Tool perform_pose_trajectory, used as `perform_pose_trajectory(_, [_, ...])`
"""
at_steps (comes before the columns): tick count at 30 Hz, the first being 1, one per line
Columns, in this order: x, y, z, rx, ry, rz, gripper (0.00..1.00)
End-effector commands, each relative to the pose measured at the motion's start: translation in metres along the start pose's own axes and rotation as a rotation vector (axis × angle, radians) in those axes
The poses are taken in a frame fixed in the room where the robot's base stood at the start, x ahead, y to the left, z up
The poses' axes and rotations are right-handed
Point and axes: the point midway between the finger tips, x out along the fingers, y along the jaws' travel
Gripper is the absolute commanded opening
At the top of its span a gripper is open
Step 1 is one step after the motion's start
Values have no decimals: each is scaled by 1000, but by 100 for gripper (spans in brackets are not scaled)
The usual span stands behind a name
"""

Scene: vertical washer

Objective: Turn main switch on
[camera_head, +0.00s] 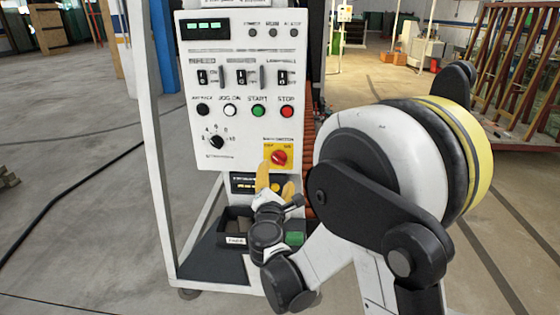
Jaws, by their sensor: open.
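The main switch (279,157) is a red rotary knob on a yellow square plate at the lower right of the white control panel (235,75). My gripper (276,178) has yellowish fingers and is just below the switch, in front of the panel's lower part. One finger reaches up to the plate's lower left side in the picture. The fingers are apart, with nothing seen between them. I cannot tell whether a finger touches the plate or knob. My white and black arm comes in from the right.
The panel also has a green start button (258,111), a red stop button (287,112), a black rotary knob (216,141) and several toggle switches. Below are a small display (243,184) and an open black bin (233,222). Open floor lies to the left, with a black cable (75,190).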

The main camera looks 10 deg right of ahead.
Motion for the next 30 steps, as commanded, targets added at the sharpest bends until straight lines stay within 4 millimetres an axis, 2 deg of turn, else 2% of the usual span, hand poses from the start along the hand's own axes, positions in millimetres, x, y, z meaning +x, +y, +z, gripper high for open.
perform_pose_trajectory(12, [76, -3, 0, 4, -2, -4, 68])
perform_pose_trajectory(15, [90, -2, 0, 4, -1, -3, 68])
perform_pose_trajectory(21, [102, -1, 1, 5, -1, -3, 68])
perform_pose_trajectory(28, [103, -1, 1, 5, -1, -3, 68])
perform_pose_trajectory(29, [103, -1, 1, 5, -1, -3, 64])
perform_pose_trajectory(30, [103, -1, 1, 5, -1, -3, 51])
